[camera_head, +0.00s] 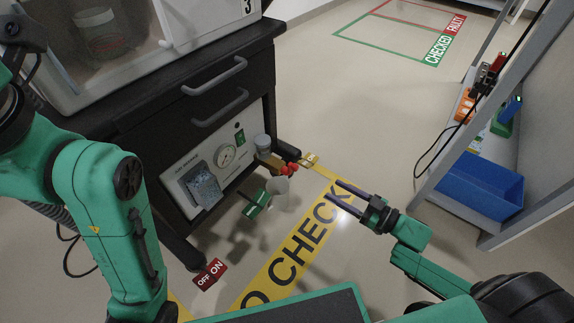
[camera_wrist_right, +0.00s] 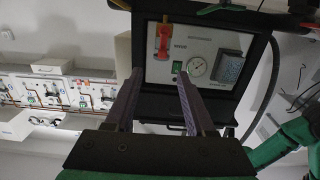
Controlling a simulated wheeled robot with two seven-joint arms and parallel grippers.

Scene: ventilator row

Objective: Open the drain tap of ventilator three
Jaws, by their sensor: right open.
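The ventilator trolley (camera_head: 150,120) is black, with a "3" sign on the white unit above it. On its front panel (camera_head: 205,165), a brass fitting and a grey cylinder (camera_head: 263,143) sit at the right edge, with the red tap handle (camera_head: 288,169) in front. Red and brass parts also show at the panel in the right wrist view (camera_wrist_right: 163,42). My right gripper (camera_head: 339,192) is open and empty, to the right of the tap and apart from it. Its fingers (camera_wrist_right: 159,74) point toward the panel.
A pale cup (camera_head: 279,192) and a green item (camera_head: 257,203) are below the tap. A red OFF/ON tag (camera_head: 210,273) is by the trolley's foot. A shelf with a blue bin (camera_head: 480,185) stands at the right.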

